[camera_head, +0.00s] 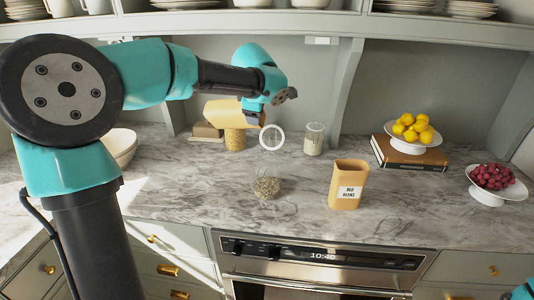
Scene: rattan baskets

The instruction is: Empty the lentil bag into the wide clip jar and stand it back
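A tan bag (222,111) lies tilted almost on its side in the air, above and left of the clear clip jar (268,173). No label shows on it, so I cannot read that it is the lentil bag. My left gripper (262,106) is at the bag's right end and seems to hold it; its fingertips are mostly hidden. The clip jar stands on the counter with its round lid (272,137) raised open. Greenish-brown lentils (266,187) lie in its bottom. My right gripper is out of view; only a bit of that arm shows bottom right.
An upright tan bag labelled "RED BEANS" (347,186) stands right of the jar. Behind are a golden-filled jar (235,139) and another glass jar (314,139). Lemons (411,128) on a stand over books (411,155), a berry dish (496,190) and a white bowl (121,145) flank the counter.

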